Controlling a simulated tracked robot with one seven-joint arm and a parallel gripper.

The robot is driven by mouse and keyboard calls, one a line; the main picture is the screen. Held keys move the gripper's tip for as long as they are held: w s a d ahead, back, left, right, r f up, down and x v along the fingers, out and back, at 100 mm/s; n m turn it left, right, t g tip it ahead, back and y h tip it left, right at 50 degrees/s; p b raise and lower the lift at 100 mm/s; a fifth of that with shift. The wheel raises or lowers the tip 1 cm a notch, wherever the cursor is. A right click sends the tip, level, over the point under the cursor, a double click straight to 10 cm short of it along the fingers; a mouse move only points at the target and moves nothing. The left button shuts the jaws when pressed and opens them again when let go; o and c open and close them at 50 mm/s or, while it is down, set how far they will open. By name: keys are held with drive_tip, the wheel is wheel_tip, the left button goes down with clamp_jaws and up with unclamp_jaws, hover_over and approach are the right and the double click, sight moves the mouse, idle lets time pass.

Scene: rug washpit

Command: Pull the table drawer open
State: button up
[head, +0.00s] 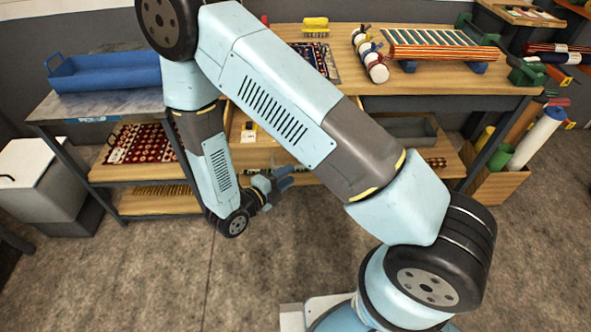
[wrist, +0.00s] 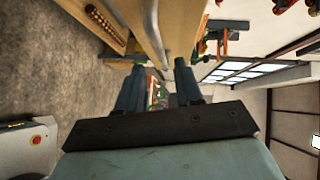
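The wooden drawer (head: 255,157) is under the table (head: 445,84), partly behind my arm in the head view. It stands partly out, and a small white and yellow item shows inside. In the wrist view a grey bar handle (wrist: 153,30) runs along the wooden drawer front (wrist: 185,25). My gripper (head: 284,180) is low in front of the drawer. In the wrist view its two dark fingers (wrist: 160,66) are apart, with the handle's near end seen between or just beyond their tips. I cannot tell whether they touch it.
A blue tray (head: 105,72) is on the left bench. A grey bin (head: 412,128) sits on the shelf at right. A wooden box of rolls (head: 497,186) stands right of the table. A white cabinet (head: 40,175) stands at left. The floor in front is clear.

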drive_tip(key=v, duration=0.7)
drive_tip(key=shift+s+a, duration=0.15)
drive_tip(key=w+d+r+m+g+y, duration=0.1)
drive_tip(key=d+r+m+g, duration=0.6)
drive_tip(key=r+m, duration=0.45)
drive_tip(key=w+d+r+m+g+y, duration=0.2)
drive_tip(key=d+r+m+g, duration=0.2)
drive_tip(key=d+r+m, duration=0.7)
drive_tip(key=s+d+r+m+t+y, duration=0.2)
drive_tip(key=s+d+r+m+y, duration=0.2)
drive_tip(key=r+m, duration=0.4)
drive_tip(key=s+d+r+m+t+y, duration=0.3)
drive_tip(key=r+m, duration=0.6)
drive_tip(key=m, duration=0.6)
drive_tip(key=s+d+y, duration=0.1)
drive_tip(key=s+y, duration=0.1)
drive_tip(key=shift+s+d+m+t, duration=0.3)
drive_tip(key=shift+s+d+m, duration=0.05)
drive_tip(key=shift+s, duration=0.05)
